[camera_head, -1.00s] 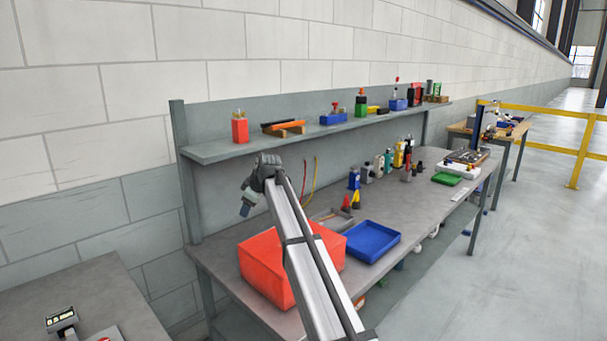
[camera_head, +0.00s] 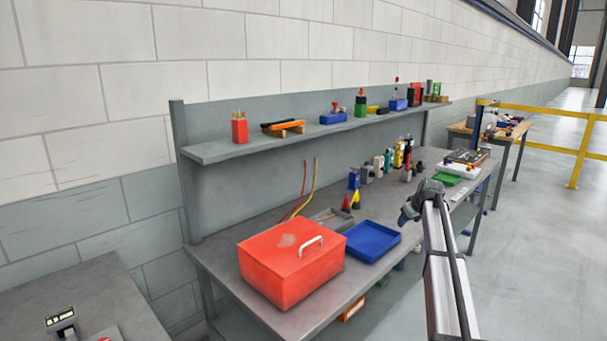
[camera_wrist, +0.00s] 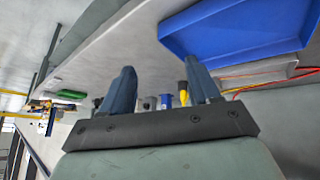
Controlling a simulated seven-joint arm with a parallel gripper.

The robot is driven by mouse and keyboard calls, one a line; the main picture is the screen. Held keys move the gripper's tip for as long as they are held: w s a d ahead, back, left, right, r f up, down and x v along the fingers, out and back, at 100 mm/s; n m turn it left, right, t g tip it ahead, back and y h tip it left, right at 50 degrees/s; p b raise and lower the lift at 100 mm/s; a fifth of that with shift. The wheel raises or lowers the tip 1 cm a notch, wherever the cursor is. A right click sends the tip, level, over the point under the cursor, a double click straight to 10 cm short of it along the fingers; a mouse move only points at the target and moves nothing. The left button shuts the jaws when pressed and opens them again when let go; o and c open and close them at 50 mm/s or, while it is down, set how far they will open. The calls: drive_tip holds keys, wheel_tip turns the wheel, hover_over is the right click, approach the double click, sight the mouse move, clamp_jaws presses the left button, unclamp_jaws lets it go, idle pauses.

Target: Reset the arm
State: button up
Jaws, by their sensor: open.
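My gripper (camera_head: 404,217) hangs at the end of my raised arm, right of the blue tray and by the workbench's front edge in the head view. In the wrist view my gripper (camera_wrist: 160,66) has its two dark blue fingers spread apart with nothing between them. The gripper looks small and partly turned away in the head view, so its fingers are hard to make out there.
A red box (camera_head: 280,268) with a pale handle and a blue tray (camera_head: 372,243) stand on the grey workbench (camera_head: 225,245). The blue tray also shows in the wrist view (camera_wrist: 235,30). Small bottles and tools line its back; a shelf (camera_head: 290,139) runs above. Open floor lies right.

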drive_tip(key=s+d+f+m+h, duration=0.1)
drive_tip(key=s+d+f+m, duration=0.15)
drive_tip(key=d, duration=0.35)
drive_tip(key=s+d+f+m, duration=0.1)
drive_tip(key=s+d+f, duration=0.25)
drive_tip(key=d, duration=0.35)
drive_tip(key=s+d+f+m+g, duration=0.1)
drive_tip(key=s+f+g, duration=0.1)
drive_tip(key=s+f, duration=0.55)
drive_tip(key=s+a+f+g, duration=0.2)
drive_tip(key=s+a+f, duration=0.55)
drive_tip(key=f, duration=0.35)
drive_tip(key=s+a+f+g+y, duration=0.1)
drive_tip(key=s+a+f+g, duration=0.1)
drive_tip(key=s+a+f, duration=0.7)
drive_tip(key=s+a+f+g, duration=0.1)
drive_tip(key=s+a+f, duration=0.5)
drive_tip(key=f, duration=0.6)
drive_tip(key=s+a+f+g, duration=0.2)
drive_tip(key=s+a+f, duration=0.1)
drive_tip(key=s, duration=1)
drive_tip(key=s+a+f+g, duration=0.2)
drive_tip(key=s+a, duration=0.4)
drive_tip(key=s, duration=0.7)
drive_tip(key=s+a+f+g, duration=0.2)
drive_tip(key=s+a+f, duration=0.2)
drive_tip(key=s, duration=0.9)
drive_tip(key=shift+a+f+n+g, duration=0.15)
drive_tip(key=shift+f+n+g, duration=0.15)
drive_tip(key=shift+f+n, duration=0.15)
